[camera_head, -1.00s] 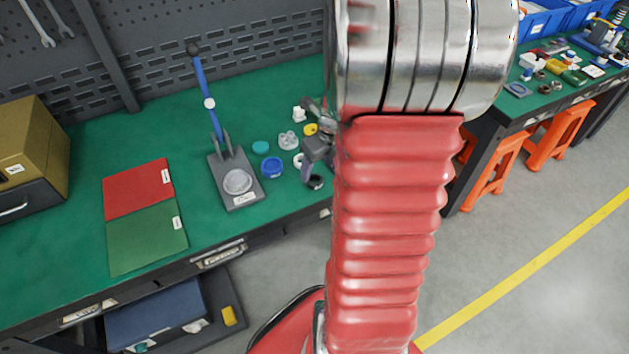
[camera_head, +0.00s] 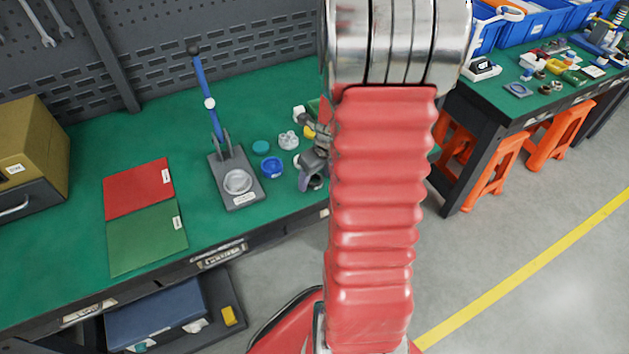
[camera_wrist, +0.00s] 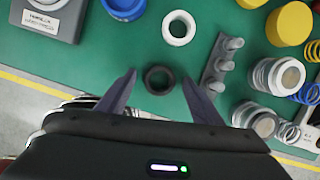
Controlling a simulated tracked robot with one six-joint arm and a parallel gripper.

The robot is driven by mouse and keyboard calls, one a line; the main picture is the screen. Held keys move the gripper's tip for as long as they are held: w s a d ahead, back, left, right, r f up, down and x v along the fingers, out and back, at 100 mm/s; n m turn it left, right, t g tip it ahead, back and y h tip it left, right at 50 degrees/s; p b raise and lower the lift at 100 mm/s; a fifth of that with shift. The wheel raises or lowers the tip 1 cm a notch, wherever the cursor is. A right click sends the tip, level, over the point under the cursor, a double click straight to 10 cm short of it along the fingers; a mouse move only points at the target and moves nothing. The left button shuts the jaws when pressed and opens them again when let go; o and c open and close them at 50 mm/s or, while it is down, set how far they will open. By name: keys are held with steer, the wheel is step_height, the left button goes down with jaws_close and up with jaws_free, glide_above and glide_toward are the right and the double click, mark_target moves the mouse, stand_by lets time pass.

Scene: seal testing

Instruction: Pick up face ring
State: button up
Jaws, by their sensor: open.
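In the wrist view a black ring (camera_wrist: 146,80) lies flat on the green bench between the tips of my open gripper (camera_wrist: 159,77). The fingers stand on either side of it, apart from it, and the jaws are empty. A white ring (camera_wrist: 167,32) lies just beyond. I cannot tell which of these rings is the face ring. In the head view my gripper (camera_head: 308,180) is over the bench, partly hidden by my red arm, and the dark ring (camera_head: 316,184) shows beneath it.
A grey pegged block (camera_wrist: 220,66) stands close to my right finger. Silver cylinders (camera_wrist: 276,75), springs (camera_wrist: 309,93) and a yellow cylinder (camera_wrist: 288,26) are farther right. A blue cup (camera_head: 272,168) and a lever press (camera_head: 222,184) stand to the left. The bench's front edge is near.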

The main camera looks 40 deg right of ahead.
stand_by(0.5)
steer(key=c, duration=0.9)
